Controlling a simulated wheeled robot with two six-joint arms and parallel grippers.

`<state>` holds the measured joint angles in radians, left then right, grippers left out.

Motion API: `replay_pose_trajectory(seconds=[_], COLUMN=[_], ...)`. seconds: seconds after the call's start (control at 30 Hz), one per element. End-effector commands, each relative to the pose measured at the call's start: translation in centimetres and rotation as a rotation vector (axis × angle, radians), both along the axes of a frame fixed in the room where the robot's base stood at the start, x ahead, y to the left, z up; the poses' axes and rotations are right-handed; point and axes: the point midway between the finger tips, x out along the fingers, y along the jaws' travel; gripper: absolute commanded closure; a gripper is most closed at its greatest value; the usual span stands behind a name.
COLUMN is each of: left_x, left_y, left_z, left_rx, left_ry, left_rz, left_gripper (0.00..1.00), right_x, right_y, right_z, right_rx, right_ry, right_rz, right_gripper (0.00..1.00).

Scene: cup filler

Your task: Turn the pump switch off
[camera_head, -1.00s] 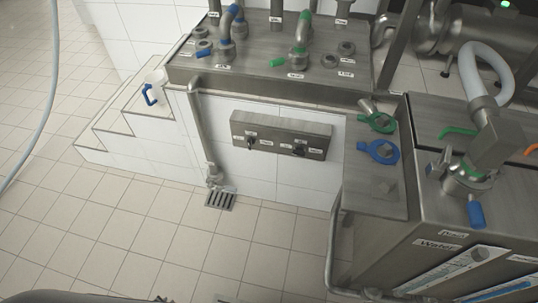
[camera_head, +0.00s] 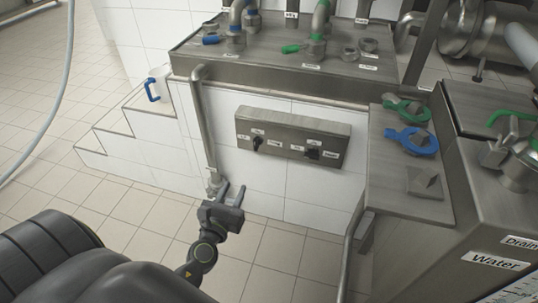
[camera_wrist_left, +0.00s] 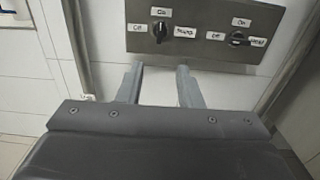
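The switch panel (camera_head: 292,138) is a grey metal box on the white tiled wall, with two black rotary switches. The left switch (camera_head: 257,143) also shows in the left wrist view (camera_wrist_left: 159,32), its handle about upright, with On and Off labels around it. The right switch (camera_head: 312,153) shows there too (camera_wrist_left: 238,39), its handle lying roughly sideways. The name labels are too blurred to tell surely which one is the pump. My left gripper (camera_head: 231,192) is open and empty, below and apart from the panel. In the left wrist view its fingers (camera_wrist_left: 158,70) point at the left switch's underside. My right gripper is out of view.
A vertical metal pipe (camera_head: 208,130) runs down left of the panel. Above is a steel counter (camera_head: 280,68) with valves. A steel tank (camera_head: 475,205) stands at the right, with a shelf holding blue and green rings. White steps (camera_head: 110,145) are at the left.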

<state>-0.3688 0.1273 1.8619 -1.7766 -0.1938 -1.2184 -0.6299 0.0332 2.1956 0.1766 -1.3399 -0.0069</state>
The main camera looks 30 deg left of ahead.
Motion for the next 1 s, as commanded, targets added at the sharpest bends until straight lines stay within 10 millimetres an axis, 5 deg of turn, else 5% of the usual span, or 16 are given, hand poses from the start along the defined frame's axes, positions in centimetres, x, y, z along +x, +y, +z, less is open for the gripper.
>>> replay_pose_trajectory(seconds=[0.17, 0.7, 1.0], left_x=[1.5, 11.8, 16.0], left_y=[0.3, 2.8, 3.8], left_z=[0.4, 0.3, 0.1], left_rx=[0.011, 0.008, 0.007], left_ry=[-0.004, -0.003, -0.002], left_rz=[-0.003, -0.001, -0.001], left_gripper=[0.67, 0.67, 0.67], right_x=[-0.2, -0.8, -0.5], right_y=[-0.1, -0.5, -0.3], right_z=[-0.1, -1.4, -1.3], right_rx=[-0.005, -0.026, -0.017], right_ry=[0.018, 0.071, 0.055], right_rz=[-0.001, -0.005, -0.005], right_gripper=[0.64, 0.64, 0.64])
